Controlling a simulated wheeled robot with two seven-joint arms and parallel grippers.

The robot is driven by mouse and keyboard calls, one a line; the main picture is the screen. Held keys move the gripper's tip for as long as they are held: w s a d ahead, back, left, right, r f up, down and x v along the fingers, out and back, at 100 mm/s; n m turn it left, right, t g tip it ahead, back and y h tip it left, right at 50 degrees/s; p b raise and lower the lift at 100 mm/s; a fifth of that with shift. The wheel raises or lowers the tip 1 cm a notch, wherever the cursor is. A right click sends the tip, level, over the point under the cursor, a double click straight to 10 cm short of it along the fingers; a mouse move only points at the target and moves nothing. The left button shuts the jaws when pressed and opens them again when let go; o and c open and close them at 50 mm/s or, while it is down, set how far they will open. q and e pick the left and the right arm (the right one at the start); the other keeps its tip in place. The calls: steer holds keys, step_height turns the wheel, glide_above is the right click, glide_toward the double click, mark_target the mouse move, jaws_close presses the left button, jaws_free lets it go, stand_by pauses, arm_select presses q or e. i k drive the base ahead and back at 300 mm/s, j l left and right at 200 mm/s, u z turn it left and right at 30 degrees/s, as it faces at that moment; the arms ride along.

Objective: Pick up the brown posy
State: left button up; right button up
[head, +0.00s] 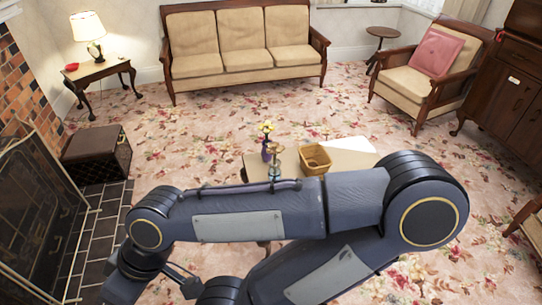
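A small posy with brownish blooms (275,152) stands upright in a bluish glass vase on a low pale table (350,160) in the middle of the head view. My arm crosses in front of the table and hides its near part and the foot of the vase. That arm bends at an elbow on the right, and its forearm runs left to a dark wrist at the lower left. My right gripper (180,279) seems to be the dark thin parts there, well short of the posy; its fingers are unclear. My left gripper is not in view.
A yellow flower in a purple vase (265,149) stands just left of the posy. A wicker basket (315,160) and white paper (346,144) lie to its right. A dark box (97,156) and fireplace screen (42,205) stand left. Carpet is clear toward the sofa (240,65).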

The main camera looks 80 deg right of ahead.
mark_target(272, 149)
steer(key=k+z, duration=0.1)
steer(key=z, duration=2.8)
steer(key=i+j, duration=1.85)
steer(key=i+l, duration=0.05)
steer(key=i, duration=0.05)
